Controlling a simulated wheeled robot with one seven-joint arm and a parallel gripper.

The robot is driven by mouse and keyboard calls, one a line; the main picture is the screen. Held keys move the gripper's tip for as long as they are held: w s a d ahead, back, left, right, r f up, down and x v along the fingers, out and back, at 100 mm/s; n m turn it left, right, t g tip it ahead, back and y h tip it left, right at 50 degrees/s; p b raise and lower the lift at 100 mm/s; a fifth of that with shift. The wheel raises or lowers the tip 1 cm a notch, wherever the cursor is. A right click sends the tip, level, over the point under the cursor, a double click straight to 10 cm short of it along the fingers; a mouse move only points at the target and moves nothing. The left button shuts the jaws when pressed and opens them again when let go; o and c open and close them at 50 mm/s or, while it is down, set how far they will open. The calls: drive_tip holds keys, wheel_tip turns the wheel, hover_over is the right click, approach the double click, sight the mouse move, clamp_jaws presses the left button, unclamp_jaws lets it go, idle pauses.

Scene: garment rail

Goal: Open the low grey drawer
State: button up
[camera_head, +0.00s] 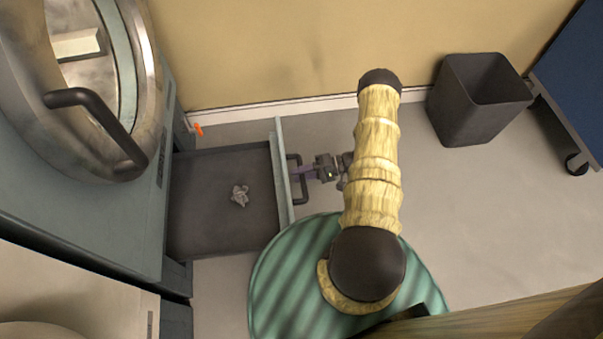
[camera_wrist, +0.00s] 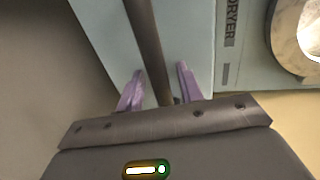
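The low grey drawer (camera_head: 205,215) stands pulled well out from under the machine, its dark inside showing. Its pale front panel (camera_head: 281,160) carries a dark bar handle (camera_head: 299,196). My gripper (camera_head: 303,173) is at the handle, reaching in from the right. In the wrist view the handle (camera_wrist: 146,35) runs between the two purple fingers of my gripper (camera_wrist: 160,75). A gap shows between the bar and each finger, so the gripper looks open around it, not clamped.
A small crumpled grey scrap (camera_head: 240,195) lies in the drawer. A dark bin (camera_head: 475,100) stands by the wall (camera_head: 290,50).

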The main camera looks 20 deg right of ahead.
drive_tip(key=p+v, duration=0.4)
drive_tip(key=v, duration=1.3)
drive_tip(key=shift+d+p, duration=0.2)
drive_tip(key=shift+p, duration=0.2)
